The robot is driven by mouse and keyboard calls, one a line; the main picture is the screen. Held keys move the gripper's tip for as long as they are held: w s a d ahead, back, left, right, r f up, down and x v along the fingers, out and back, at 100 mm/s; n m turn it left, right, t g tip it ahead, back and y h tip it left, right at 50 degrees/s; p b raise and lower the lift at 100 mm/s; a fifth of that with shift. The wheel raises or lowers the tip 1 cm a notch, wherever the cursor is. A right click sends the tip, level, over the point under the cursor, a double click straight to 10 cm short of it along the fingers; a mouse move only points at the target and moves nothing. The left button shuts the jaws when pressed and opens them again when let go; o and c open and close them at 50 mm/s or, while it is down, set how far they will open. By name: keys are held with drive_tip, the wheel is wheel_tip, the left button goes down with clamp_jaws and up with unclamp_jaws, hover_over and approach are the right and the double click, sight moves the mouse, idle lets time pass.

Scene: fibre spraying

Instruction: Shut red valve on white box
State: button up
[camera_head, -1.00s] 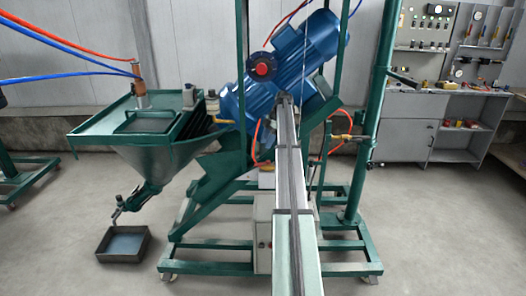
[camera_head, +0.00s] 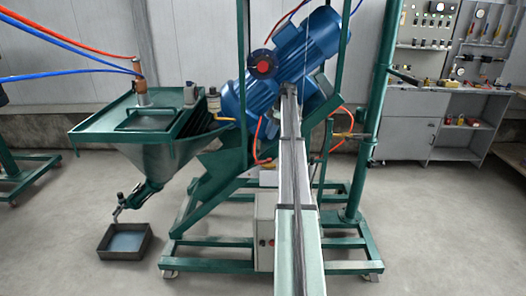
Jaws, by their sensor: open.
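A white box (camera_head: 264,230) stands low in the green machine frame, mostly hidden on its right by my long grey arm (camera_head: 299,240). A small red spot (camera_head: 271,242) shows on the box's face, right beside the arm's edge. It may be the red valve, but it is too small to tell its shape or position. My arm reaches from the bottom of the view up toward the blue motor. I cannot make out my gripper or its fingers at the far end.
A blue motor (camera_head: 300,50) with a red round knob (camera_head: 262,65) sits above. A green hopper (camera_head: 155,150) stands left over a grey tray (camera_head: 125,241) on the floor. A green post (camera_head: 378,110) rises at right. Orange hoses hang near the frame. The front floor is clear.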

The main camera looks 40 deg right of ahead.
drive_tip(key=m, duration=3.3)
approach(258, 161)
drive_tip(key=x, duration=0.7)
drive_tip(key=shift+f, duration=0.4)
clamp_jaws()
